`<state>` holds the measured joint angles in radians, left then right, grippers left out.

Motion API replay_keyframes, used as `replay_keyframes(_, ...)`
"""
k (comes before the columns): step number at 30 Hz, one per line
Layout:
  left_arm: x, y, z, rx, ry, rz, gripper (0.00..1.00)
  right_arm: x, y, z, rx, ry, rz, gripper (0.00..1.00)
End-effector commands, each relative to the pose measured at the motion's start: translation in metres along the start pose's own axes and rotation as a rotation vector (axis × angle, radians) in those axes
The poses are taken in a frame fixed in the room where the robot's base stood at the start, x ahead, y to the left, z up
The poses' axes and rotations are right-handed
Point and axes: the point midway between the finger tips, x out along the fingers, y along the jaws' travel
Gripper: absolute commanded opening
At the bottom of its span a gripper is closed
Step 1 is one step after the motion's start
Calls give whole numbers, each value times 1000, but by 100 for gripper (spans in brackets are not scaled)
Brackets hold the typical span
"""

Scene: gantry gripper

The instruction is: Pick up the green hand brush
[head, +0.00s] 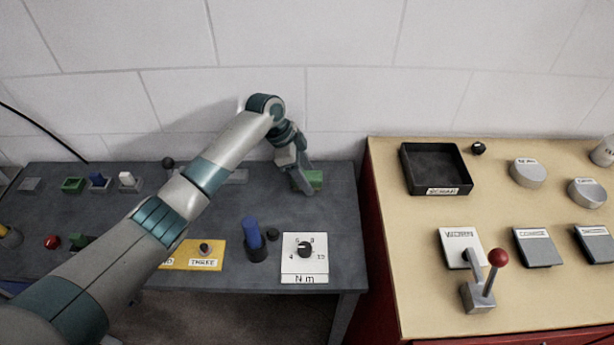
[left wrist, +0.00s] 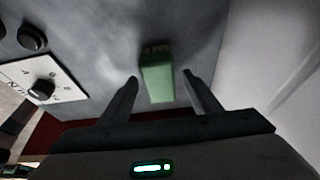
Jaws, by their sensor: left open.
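The green hand brush (head: 315,177) lies near the right end of the dark grey table. In the head view my left gripper (head: 305,186) is in front of it and partly hides it. In the left wrist view the brush (left wrist: 157,80) shows as a green block with a brownish far end, between the two fingers of my open left gripper (left wrist: 161,77). There is a gap on both sides of the brush, and the fingers do not look to touch it. My right gripper is not in view.
A white dial panel (head: 304,265) and a blue handle (head: 253,235) stand at the table's front. The tan bench (head: 405,230) with a black tray (head: 435,168) and a red-ball lever (head: 488,275) is to the right. A block wall (head: 340,100) rises behind.

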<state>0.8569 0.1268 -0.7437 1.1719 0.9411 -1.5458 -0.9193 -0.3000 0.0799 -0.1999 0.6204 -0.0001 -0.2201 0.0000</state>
Motion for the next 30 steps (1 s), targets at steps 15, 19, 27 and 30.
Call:
replay_keyframes(15,5,0,0,0,0,0,57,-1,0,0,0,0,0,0)
replay_keyframes(19,5,0,0,0,0,0,36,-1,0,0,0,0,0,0)
replay_keyframes(27,4,0,0,0,1,-1,11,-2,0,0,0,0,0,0)
replay_keyframes(30,4,0,0,0,1,-1,11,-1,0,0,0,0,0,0)
